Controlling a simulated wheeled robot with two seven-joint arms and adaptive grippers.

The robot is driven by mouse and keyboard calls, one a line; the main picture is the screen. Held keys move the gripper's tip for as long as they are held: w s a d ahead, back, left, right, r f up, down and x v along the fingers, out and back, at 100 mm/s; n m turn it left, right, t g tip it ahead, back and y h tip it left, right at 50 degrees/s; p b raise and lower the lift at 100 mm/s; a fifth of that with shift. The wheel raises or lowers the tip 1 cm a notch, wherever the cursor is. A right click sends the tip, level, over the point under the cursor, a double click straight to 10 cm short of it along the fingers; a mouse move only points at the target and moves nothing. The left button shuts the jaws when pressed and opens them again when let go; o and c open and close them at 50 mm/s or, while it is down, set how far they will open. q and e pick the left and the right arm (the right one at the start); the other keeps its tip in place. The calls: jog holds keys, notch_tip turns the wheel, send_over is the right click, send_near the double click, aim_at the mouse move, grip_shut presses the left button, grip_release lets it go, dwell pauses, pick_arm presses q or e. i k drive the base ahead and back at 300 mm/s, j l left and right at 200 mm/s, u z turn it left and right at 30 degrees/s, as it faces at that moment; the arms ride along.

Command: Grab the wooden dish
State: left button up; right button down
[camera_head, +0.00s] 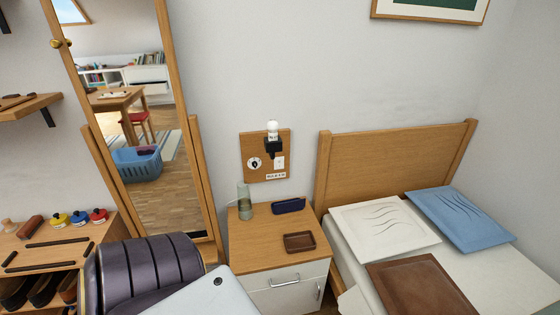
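The wooden dish (300,242) is a small dark-brown rectangular dish with a raised rim. It lies flat and looks empty on the front right part of the top of a wooden nightstand (254,262), near the bed. Below the top are white drawer fronts with metal handles. The lower drawer looks pulled out a little. Neither of my grippers is in view.
A dark blue case (288,206) and a greenish glass bottle (244,203) stand behind the dish. A bed (395,157) with cushions is on the right.

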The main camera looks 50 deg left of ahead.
aim_at(295, 243)
jog(key=l+u, duration=0.1)
jog(key=u, duration=0.3)
jog(key=l+u, duration=0.15)
jog(key=u, duration=0.25)
jog(key=l+u, duration=0.1)
jog(key=u, duration=0.3)
jog(key=k+u, duration=0.1)
jog(key=u, duration=0.3)
jog(key=j, duration=0.2)
